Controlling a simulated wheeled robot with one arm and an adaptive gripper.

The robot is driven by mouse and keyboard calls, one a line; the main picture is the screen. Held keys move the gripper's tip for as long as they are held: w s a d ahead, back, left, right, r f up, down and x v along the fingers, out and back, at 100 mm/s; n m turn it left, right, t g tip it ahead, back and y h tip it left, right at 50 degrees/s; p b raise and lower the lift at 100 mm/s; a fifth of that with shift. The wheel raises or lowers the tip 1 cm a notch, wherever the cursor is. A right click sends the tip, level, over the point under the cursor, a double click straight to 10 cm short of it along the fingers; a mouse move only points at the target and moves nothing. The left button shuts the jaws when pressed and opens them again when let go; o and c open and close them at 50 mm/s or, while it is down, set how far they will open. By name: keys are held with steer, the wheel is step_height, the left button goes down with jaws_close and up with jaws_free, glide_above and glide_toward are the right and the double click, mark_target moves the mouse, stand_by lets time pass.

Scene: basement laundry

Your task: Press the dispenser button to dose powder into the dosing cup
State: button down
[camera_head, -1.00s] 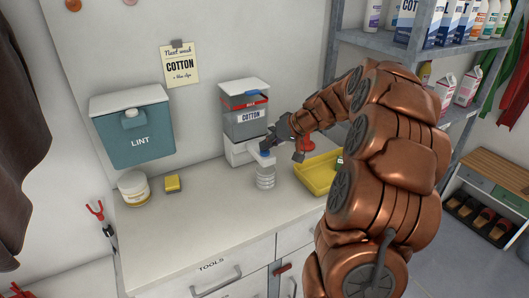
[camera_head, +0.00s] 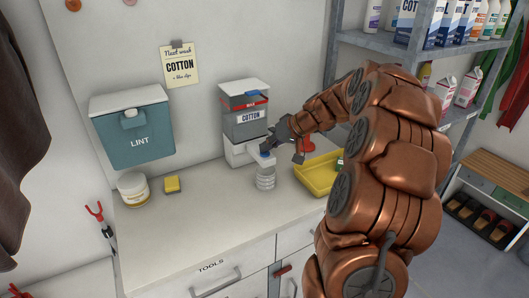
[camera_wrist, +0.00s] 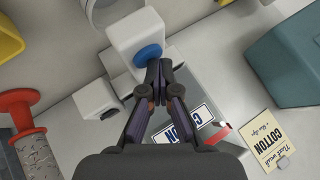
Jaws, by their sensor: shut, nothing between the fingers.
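The dispenser (camera_head: 244,118) is a grey box with a white lid, a red band, a COTTON label and a white base. It stands at the back of the worktop. Its blue round button (camera_wrist: 148,55) is on a white block in the wrist view. A clear ribbed cup (camera_head: 265,178) stands under that block in the head view. My gripper (camera_wrist: 160,68) is shut and empty, its fingertips at the button's edge. I cannot tell whether they touch it. In the head view my gripper (camera_head: 270,144) is just above the block and partly hides it.
A yellow tray (camera_head: 318,177) is right of the cup, below my arm. A yellow sponge (camera_head: 172,184) and a white tub (camera_head: 133,188) stand left. A teal LINT bin (camera_head: 132,140) hangs on the wall. The worktop front is clear.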

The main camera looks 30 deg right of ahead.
mark_target(267, 153)
steer(key=shift+r, duration=0.9)
steer(key=shift+r, duration=0.15)
steer(key=shift+r+p, duration=0.75)
steer(key=shift+r, duration=1.6)
steer(key=shift+a, duration=0.1)
